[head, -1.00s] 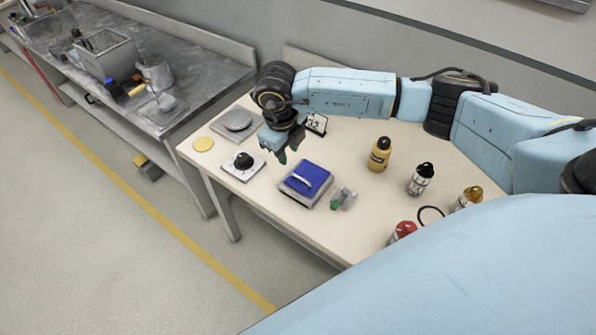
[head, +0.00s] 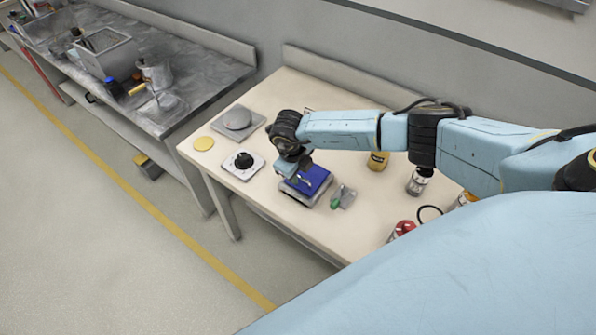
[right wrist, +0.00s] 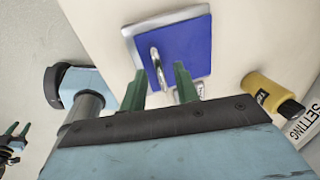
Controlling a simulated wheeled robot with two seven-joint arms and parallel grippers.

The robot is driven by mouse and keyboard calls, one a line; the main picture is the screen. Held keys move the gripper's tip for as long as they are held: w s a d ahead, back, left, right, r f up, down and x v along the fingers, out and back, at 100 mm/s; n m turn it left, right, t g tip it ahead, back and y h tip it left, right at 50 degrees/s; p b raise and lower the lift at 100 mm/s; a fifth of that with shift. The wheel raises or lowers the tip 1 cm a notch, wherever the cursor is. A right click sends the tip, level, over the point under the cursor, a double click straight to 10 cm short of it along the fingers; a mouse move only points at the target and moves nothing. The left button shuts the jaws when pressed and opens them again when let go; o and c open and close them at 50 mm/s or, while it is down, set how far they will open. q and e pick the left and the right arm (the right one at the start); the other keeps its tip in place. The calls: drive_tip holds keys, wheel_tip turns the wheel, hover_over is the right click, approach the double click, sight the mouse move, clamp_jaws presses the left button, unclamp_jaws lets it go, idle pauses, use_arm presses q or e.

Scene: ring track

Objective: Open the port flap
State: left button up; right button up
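The port flap is a blue square panel (head: 318,178) with a pale bar handle on a grey box near the table's front edge. In the right wrist view the blue panel (right wrist: 189,44) and its silver handle (right wrist: 157,62) show clearly. My right gripper (head: 301,184) hangs over the flap and hides part of it. In the right wrist view its two green fingers (right wrist: 160,69) are apart, with the handle between them in the picture; I cannot tell whether they touch it. My left gripper (right wrist: 16,131) shows small at the left edge of the right wrist view, its fingers apart.
A black knob on a plate (head: 243,161), a grey round disc on a plate (head: 237,119) and a yellow disc (head: 204,143) lie left of the flap. A small green-handled part (head: 342,198) sits just right.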

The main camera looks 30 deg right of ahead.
drive_tip(key=shift+c, duration=0.2)
clamp_jaws()
idle(0.3)
